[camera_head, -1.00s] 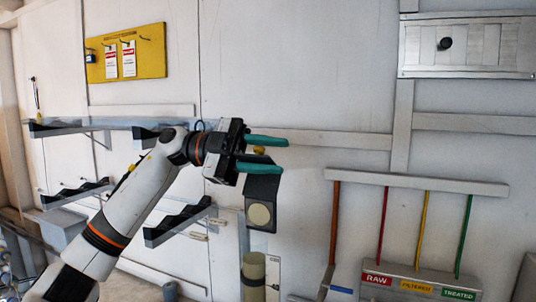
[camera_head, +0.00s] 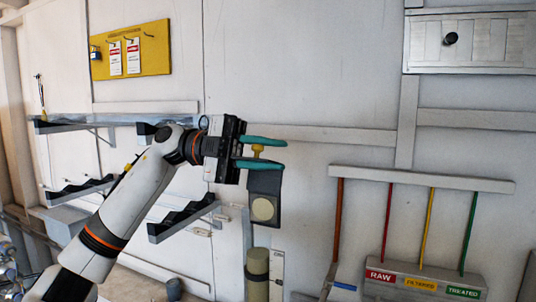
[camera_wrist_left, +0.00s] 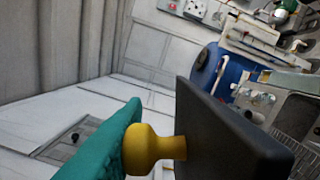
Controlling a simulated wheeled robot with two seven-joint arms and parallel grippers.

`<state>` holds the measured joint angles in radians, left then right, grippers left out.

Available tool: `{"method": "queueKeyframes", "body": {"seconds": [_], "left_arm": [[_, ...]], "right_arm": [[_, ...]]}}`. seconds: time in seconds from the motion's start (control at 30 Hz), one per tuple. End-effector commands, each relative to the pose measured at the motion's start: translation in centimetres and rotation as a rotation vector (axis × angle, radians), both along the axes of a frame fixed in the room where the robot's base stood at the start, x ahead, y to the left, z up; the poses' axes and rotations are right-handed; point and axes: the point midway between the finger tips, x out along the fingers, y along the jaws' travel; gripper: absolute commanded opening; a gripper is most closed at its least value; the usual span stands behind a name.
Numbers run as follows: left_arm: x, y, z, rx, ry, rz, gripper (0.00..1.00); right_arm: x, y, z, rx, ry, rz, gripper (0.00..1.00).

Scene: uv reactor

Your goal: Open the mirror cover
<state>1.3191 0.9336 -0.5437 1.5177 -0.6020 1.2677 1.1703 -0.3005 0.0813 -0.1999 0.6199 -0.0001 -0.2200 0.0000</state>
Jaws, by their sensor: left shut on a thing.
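The mirror cover appears to be the dark flat panel (camera_head: 265,183) with a yellow knob (camera_head: 258,151) at its top. A pale round disc (camera_head: 263,209) shows on its lower part; I cannot tell whether it belongs to the cover. My left gripper (camera_head: 270,152) has its two teal fingers above and below the knob and is shut on it. In the left wrist view the knob (camera_wrist_left: 150,148) sits between a teal finger (camera_wrist_left: 88,148) and the dark panel (camera_wrist_left: 225,135). The other finger is hidden there. My right gripper is not in view.
A beige cylinder (camera_head: 257,267) stands below the panel. Wall shelves (camera_head: 185,217) lie left of it. A rack with coloured rods (camera_head: 425,180) is at the right, above a labelled box (camera_head: 425,283). The wall between the gripper and the rack is mostly bare.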

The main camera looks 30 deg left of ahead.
Motion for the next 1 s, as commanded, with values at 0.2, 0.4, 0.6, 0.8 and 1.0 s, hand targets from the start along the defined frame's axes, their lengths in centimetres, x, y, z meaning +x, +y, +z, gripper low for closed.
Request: {"method": "queueKeyframes", "body": {"seconds": [0.2,0.4,0.6,0.8,1.0], "left_arm": [[0.0,0.1,0.5,-0.008,-0.007,0.004,0.44],[0.0,0.1,0.3,-0.005,-0.004,0.002,0.44],[-0.1,1.9,0.0,-0.005,-0.003,0.006,0.44],[-0.3,6.1,0.1,-0.008,-0.005,0.007,0.44],[-0.6,9.9,0.2,-0.009,-0.007,0.005,0.44]], "right_arm": [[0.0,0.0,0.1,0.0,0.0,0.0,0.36],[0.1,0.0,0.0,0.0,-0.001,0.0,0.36],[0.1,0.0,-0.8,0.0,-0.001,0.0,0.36],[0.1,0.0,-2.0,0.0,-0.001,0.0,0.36],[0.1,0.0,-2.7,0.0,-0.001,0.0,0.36]]}}
